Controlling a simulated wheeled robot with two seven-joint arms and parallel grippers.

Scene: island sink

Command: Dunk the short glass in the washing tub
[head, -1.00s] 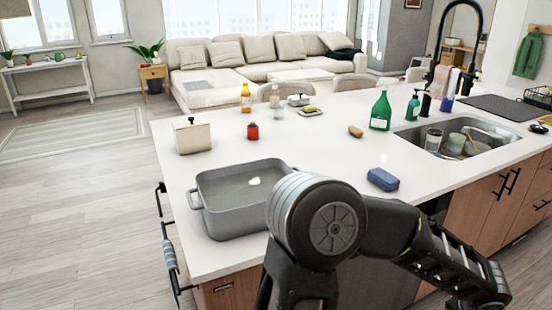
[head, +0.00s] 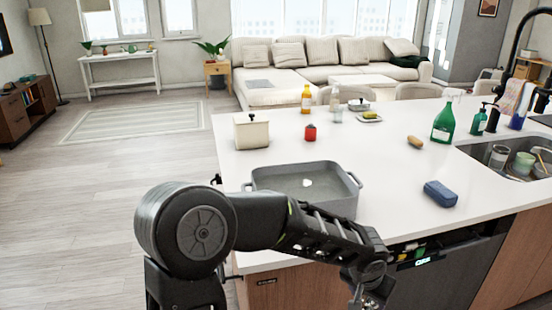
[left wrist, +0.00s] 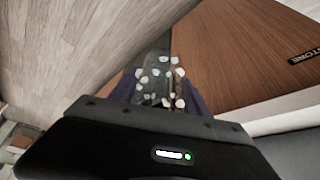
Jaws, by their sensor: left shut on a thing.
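The washing tub (head: 336,207) is a grey rectangular basin with handles on the counter. It holds liquid and a small white patch, and my left arm hides part of its near side. My left gripper (head: 369,297) is low at the bottom edge of the head view, in front of the counter and to the right of the tub. In the left wrist view it is shut on a see-through thing with pale spots, which looks like the short glass (left wrist: 158,82). The glass does not show clearly in the head view. My right gripper is out of view.
A blue sponge (head: 440,193) lies right of the tub. The sink (head: 482,160) at the right holds a clear glass (head: 499,156) and a green cup (head: 524,163).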

